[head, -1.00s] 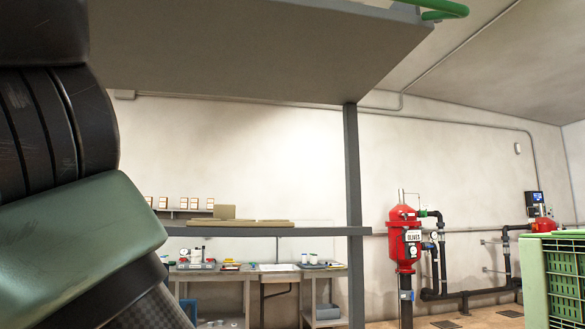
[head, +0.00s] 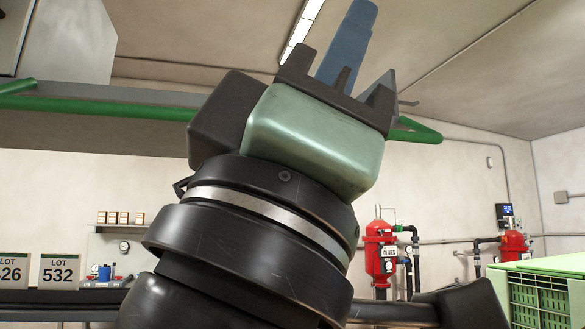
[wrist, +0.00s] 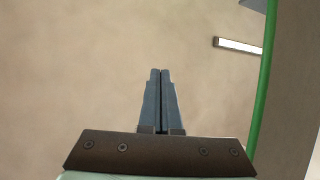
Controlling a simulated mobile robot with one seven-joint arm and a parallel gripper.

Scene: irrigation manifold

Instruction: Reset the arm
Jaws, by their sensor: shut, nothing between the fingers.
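My gripper (wrist: 160,75) points up toward the bare ceiling in the wrist view. Its two blue-grey fingers are together with nothing between them. In the head view my gripper (head: 362,10) rises above my dark wrist and green-grey housing in the middle of the picture. My arm hides much of the scene behind it.
A shelf with a green front rail (head: 100,108) crosses behind my arm; the rail (wrist: 265,85) also runs close on the right in the wrist view. Red filter tanks (head: 381,250) stand at the back right. A green crate (head: 545,295) is at lower right. Lot signs (head: 60,271) stand at left.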

